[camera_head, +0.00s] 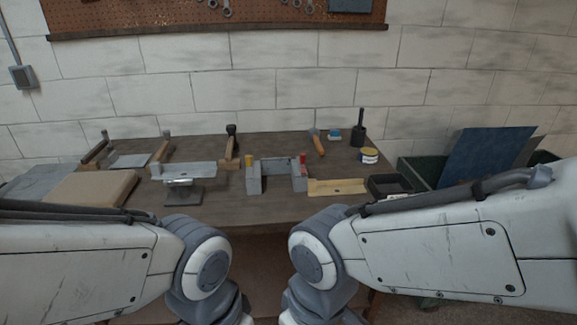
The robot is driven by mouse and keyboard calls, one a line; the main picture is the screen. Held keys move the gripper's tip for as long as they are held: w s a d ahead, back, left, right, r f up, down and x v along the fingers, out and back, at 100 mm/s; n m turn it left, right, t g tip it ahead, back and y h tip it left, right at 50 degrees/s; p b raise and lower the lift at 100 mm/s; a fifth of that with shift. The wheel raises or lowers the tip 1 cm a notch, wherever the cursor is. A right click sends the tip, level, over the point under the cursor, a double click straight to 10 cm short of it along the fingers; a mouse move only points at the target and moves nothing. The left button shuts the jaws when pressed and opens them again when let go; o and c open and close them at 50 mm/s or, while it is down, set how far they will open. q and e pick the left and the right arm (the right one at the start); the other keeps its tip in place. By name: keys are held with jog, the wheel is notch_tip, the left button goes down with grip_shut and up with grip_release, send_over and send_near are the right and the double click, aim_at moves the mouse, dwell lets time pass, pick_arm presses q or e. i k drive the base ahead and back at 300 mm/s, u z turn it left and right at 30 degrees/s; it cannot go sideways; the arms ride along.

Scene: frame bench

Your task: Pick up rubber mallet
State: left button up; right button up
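I cannot tell for certain which thing is the rubber mallet. One candidate is a tool with an orange-brown handle (318,144) lying toward the back of the bench, right of centre; its small far end is too small to make out. Another is a dark upright cylinder with a thin dark shaft (358,133) standing at the back right. A wooden piece with a black top (231,142) stands left of centre. Both my arms reach in low from the sides, and their grippers lie outside the picture, below the bottom edge.
The wooden bench (225,212) also holds a grey U-shaped fixture (277,165), a metal plate on a block (184,180), a yellow-labelled tin (369,155), a black tray (388,186) and a tan board (92,187). A dark green bin (425,168) stands at the right.

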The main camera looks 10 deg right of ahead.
aim_at(230, 146)
jog(key=k, duration=1.05)
jog(key=u, duration=1.2)
jog(key=i, duration=0.95)
jog(key=u, duration=0.4)
jog(key=i, duration=0.85)
jog(key=z, duration=0.7)
jog(key=i, duration=0.6)
jog(key=z, duration=0.6)
